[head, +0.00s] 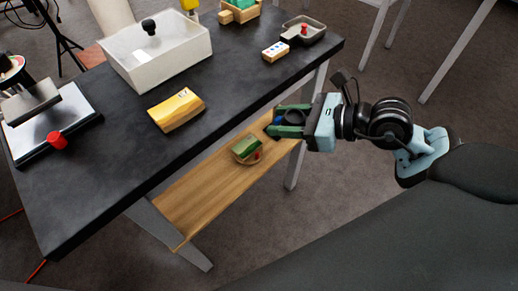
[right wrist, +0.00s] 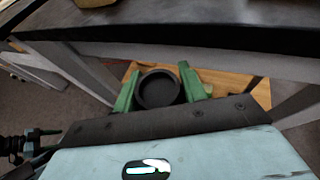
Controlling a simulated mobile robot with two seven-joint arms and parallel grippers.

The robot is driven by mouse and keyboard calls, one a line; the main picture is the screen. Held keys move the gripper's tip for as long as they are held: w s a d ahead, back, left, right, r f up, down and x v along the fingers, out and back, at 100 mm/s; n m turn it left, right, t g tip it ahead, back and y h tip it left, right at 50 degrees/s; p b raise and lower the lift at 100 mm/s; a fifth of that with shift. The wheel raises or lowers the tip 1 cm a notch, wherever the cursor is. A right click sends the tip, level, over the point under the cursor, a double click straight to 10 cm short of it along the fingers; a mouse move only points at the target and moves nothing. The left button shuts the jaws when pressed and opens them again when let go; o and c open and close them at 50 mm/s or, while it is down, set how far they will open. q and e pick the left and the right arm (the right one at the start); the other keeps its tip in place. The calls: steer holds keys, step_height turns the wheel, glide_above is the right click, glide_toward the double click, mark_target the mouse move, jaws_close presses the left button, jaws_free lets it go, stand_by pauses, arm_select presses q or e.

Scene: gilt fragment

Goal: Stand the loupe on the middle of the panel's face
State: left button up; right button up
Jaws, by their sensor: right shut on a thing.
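The panel (head: 176,109) is a gold-yellow block lying flat on the dark table, left of my right gripper in the head view. My right gripper (head: 283,121) has green fingers and is out beyond the table's near edge, above the lower wooden shelf. It is shut on the loupe, a short dark round cup (right wrist: 158,90) between the fingers in the right wrist view. The loupe shows only partly in the head view (head: 294,117), behind a finger. It is apart from the panel. My left gripper is not in view.
A block with blue dots (head: 275,51) and a grey pan (head: 304,31) are at the far right. Bare tabletop (head: 225,75) surrounds the panel.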

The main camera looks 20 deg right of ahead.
steer(key=w+a+f+m+h+b, duration=0.1)
steer(key=a+f+b, duration=0.1)
steer(key=a+f, duration=0.35)
steer(key=w+a+f+t+b, duration=0.1)
steer(key=w+a+f+b, duration=0.15)
steer(key=f, duration=0.55)
steer(key=w+a+f+m+h+b, duration=0.1)
steer(key=a+f+b, duration=0.1)
steer(key=a+f, duration=0.35)
steer(key=b, duration=0.4)
glide_above(243, 144)
steer(key=s+a, duration=0.1)
steer(key=s, duration=0.1)
step_height(243, 144, down, 4)
steer(key=shift+w+r, duration=0.15)
steer(key=shift+r, duration=0.1)
steer(key=shift+w+d+b, duration=0.4)
steer(key=shift+w, duration=0.35)
step_height(243, 144, down, 4)
steer(key=shift+r+b, duration=0.25)
steer(key=shift+b, duration=0.65)
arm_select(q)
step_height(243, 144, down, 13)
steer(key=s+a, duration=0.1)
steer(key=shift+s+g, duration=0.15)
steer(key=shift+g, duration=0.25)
arm_select(e)
steer(key=shift+w, duration=0.1)
steer(key=shift+r, duration=0.1)
